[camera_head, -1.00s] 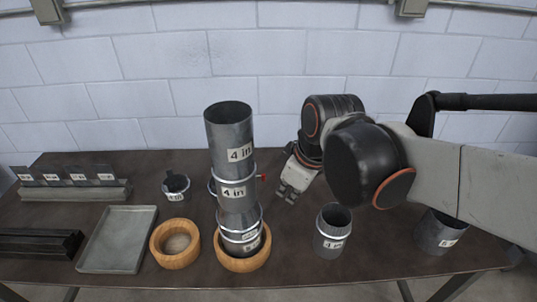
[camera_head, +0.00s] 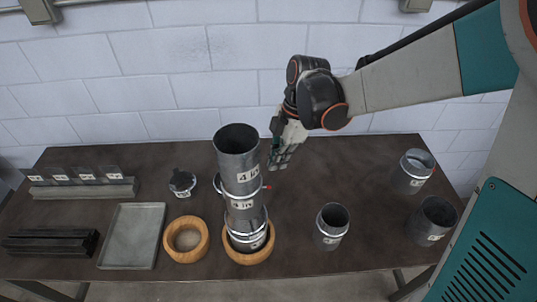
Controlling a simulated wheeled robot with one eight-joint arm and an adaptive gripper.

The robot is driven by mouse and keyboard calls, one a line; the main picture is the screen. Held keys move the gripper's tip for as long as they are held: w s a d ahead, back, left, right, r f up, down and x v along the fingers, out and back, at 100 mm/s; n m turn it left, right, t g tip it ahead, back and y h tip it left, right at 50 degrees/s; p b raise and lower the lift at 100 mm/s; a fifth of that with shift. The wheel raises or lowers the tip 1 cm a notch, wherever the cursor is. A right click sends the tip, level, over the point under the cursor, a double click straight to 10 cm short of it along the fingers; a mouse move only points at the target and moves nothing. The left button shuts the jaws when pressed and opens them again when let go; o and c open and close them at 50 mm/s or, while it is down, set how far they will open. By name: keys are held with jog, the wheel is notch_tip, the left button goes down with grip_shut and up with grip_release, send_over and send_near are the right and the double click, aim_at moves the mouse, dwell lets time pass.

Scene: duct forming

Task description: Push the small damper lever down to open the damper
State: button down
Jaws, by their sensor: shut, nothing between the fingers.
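A tall stack of grey metal duct pieces (camera_head: 240,170) labelled "4 in" stands upright in a wooden ring (camera_head: 247,257) on the table. The small damper lever (camera_head: 267,187) shows as a short red-tipped bit sticking out of the right side of the stack's middle piece. My gripper (camera_head: 278,165) is shut and empty, pointing down just right of the stack. In the picture its fingertips are slightly above and right of the lever. I cannot tell whether they touch it. The inside of the damper is hidden.
An empty wooden ring (camera_head: 186,240), a grey tray (camera_head: 133,237) and a small duct fitting (camera_head: 182,183) are to the left. Loose duct pieces stand right: one in front (camera_head: 331,226), two farther right (camera_head: 412,171), (camera_head: 433,220). A block wall (camera_head: 190,60) is behind.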

jog(key=shift+f, duration=0.15)
dwell(0.3)
jog(key=b+x, duration=0.4)
jog(key=x, duration=0.2)
jog(key=shift+a+f, duration=0.2)
jog(key=shift+f, duration=0.3)
jog(key=d+f+b, duration=0.1)
jog(key=w+d+f+b, duration=0.1)
jog(key=b, duration=0.1)
jog(key=shift+d+f, duration=0.2)
jog(key=shift+d, duration=0.2)
dwell(0.4)
jog(key=shift+r, duration=0.1)
jog(key=s+v, duration=0.1)
jog(key=v, duration=1)
jog(key=shift+w+r, duration=0.4)
